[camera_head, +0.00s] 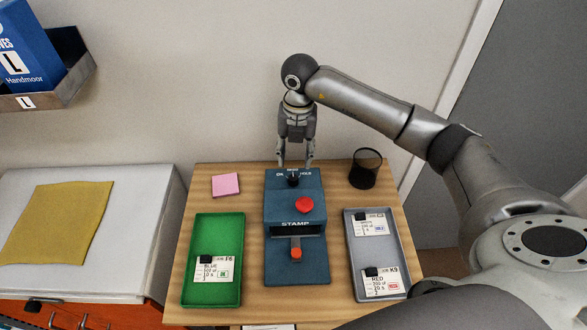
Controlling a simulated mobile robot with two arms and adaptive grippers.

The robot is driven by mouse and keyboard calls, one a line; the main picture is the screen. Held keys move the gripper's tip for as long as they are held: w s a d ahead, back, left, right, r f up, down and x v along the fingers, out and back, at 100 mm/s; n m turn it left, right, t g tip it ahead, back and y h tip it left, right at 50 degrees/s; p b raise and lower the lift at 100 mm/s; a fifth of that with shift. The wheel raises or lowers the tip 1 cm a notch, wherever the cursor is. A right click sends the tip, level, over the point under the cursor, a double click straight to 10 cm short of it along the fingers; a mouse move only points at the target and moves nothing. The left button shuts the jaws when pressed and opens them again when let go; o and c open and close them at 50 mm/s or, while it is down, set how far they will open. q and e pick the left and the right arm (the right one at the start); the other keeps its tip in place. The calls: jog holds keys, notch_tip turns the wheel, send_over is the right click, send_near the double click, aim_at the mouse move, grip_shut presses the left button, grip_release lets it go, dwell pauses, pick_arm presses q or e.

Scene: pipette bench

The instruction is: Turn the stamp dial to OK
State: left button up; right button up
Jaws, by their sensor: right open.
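The blue stamp machine (296,262) stands in the middle of the wooden table, marked STAMP on its front. Its black dial (293,180) sits on the top at the back, with small lettering around it that is too small to read surely. A red button (305,204) is in front of the dial, and a red-tipped lever (295,251) shows lower down. My right gripper (296,164) points down just behind the dial, its two fingers apart with nothing between them. I cannot tell whether the fingers touch the machine. My left gripper is not in view.
A green tray (232,293) with a label card stands left of the machine. A grey tray (368,254) with two cards stands right. A pink note pad (226,185) and a black cup (364,170) are at the back. A white cabinet (135,215) adjoins at left.

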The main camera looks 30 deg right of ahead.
aim_at(294, 177)
jog(key=f, duration=0.3)
jog(key=f+p, duration=0.1)
jog(key=shift+s+a+f, duration=0.25)
jog(key=shift+s+f, duration=0.05)
jog(key=shift+f, duration=0.1)
jog(key=f, duration=0.3)
jog(key=shift+w+f+p, duration=0.1)
jog(key=shift+w+p, duration=0.15)
jog(key=shift+p, duration=0.05)
jog(key=shift+f, duration=0.15)
jog(key=shift+c, duration=0.9)
grip_shut()
jog(key=shift+f+n+b, duration=0.25)
jog(key=shift+n+b, duration=0.65)
jog(key=shift+b, duration=0.1)
jog(key=shift+r+n+b, duration=0.15)
jog(key=shift+n+b, duration=0.6)
jog(key=shift+n, duration=0.25)
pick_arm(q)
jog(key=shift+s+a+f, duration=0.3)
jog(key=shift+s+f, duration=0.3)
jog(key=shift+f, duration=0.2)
pick_arm(e)
jog(key=shift+r, duration=0.1)
